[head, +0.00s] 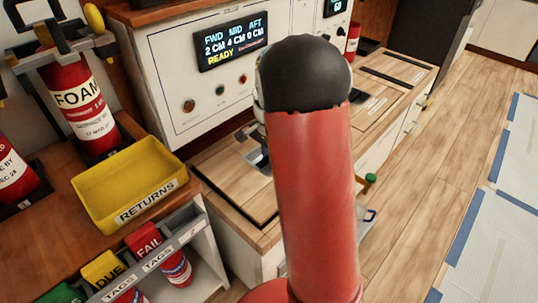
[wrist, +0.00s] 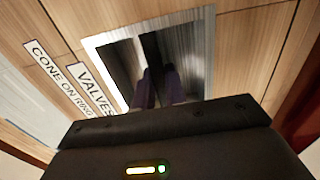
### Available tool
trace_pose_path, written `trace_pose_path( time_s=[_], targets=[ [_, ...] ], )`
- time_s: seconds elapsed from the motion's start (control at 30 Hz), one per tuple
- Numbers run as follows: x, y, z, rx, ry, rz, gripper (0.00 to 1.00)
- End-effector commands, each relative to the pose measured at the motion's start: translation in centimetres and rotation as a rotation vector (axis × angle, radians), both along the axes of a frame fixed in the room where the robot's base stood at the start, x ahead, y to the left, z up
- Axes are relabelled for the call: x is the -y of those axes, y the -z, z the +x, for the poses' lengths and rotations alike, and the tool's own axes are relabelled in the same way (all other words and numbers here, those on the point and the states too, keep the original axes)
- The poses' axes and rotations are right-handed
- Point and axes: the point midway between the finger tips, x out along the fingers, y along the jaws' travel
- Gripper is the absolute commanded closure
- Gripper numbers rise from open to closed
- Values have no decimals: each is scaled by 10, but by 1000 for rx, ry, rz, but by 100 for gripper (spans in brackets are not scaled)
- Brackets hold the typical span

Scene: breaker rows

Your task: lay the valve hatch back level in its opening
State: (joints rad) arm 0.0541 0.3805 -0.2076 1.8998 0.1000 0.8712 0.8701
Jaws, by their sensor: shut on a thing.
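The valve hatch is a wood-grain panel, seen in the wrist view (wrist: 245,45) with a VALVES label and a bright metal recessed pull plate (wrist: 205,35). My gripper (wrist: 158,85) has its fingers down in that recess, shut on the hatch's pull. In the head view the hatch (head: 222,182) lies in the low counter under the display panel, with a dark line along its near edge. My red arm hides its right part and most of the gripper there. I cannot tell whether the hatch is quite level.
A yellow RETURNS tray (head: 95,205) stands on the left counter beside a FOAM extinguisher (head: 78,100). Tag bins (head: 150,262) hang below. The display panel (head: 230,42) reads READY. A second wooden panel (head: 395,70) lies to the right. Open wooden floor (head: 440,130) is at right.

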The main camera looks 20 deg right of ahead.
Motion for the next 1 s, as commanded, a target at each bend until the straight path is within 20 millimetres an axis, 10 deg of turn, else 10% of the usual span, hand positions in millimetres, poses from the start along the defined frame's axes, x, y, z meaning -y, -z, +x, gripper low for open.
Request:
trace_pose_path(
  time_s=[0.67,0.87,1.0],
  targets=[
    [0,19,1,4,0,-1,100],
    [0,19,1,2,0,0,65],
    [0,19,0,1,0,-1,62]
  ],
)
